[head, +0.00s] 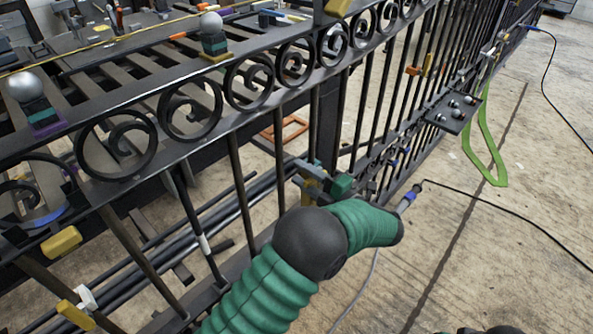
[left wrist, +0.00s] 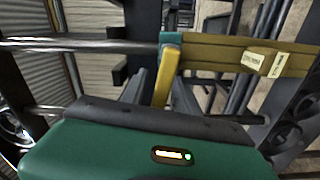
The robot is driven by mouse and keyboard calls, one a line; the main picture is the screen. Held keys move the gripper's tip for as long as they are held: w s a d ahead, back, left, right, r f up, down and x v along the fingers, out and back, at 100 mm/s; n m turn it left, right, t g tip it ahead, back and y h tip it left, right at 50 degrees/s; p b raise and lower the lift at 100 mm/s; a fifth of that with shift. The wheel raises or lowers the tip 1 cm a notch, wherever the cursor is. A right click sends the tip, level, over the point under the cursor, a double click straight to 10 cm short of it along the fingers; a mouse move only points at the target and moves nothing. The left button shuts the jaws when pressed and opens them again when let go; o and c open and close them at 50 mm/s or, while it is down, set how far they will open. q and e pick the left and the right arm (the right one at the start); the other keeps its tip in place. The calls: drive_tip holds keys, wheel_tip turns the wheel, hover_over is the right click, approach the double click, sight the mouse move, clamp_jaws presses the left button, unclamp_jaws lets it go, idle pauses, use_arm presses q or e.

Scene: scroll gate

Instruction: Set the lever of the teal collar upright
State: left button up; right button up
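The teal collar (left wrist: 172,39) shows in the left wrist view around a bar, at the end of a yellow-brown block. A yellow lever (left wrist: 162,80) runs from it toward my left gripper (left wrist: 160,92). The grey fingers lie on either side of the lever, close to it; whether they press on it I cannot tell. In the head view my left gripper (head: 308,180) is at the gate's bars beyond my green-sleeved arm. A bit of teal (head: 314,163) and yellow shows there, mostly hidden. The lever's tilt is unclear. My right gripper is out of view.
The black scroll gate (head: 182,148) crosses the view, with other yellow pieces (head: 62,243) on it. A workbench with tools (head: 110,25) stands behind it. A green strap (head: 483,150) hangs at right. Cables cross the open concrete floor (head: 500,250).

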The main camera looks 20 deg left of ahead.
use_arm(q)
drive_tip(key=shift+d, duration=0.25)
drive_tip(key=shift+c, duration=1.5)
drive_tip(key=shift+a, duration=0.6)
clamp_jaws()
drive_tip(key=shift+d, duration=0.1)
drive_tip(key=shift+f, duration=0.1)
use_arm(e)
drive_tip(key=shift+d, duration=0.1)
use_arm(q)
drive_tip(key=shift+d+f, duration=0.15)
